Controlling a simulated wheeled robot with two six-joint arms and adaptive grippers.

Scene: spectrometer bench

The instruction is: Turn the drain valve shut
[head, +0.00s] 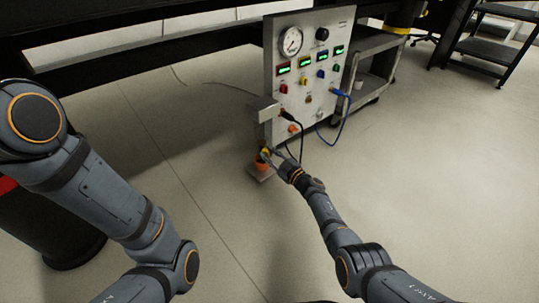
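A small valve with an orange body (261,166) and a yellow part above it sits at the lower left foot of the instrument panel (309,80), over a small grey plate (260,175). I take it for the drain valve; its handle is largely hidden and its angle cannot be read. My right gripper (270,154) reaches in from the lower right, with its fingertips at the yellow part. They are too small to show whether they are open or closed on it. My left arm is at the left, and its gripper is out of view.
The panel carries a round gauge (291,41), green displays, coloured knobs and connectors. A blue cable (342,120) and a black cable hang from its front. A grey cart (374,62) stands behind it. The floor to the right is clear.

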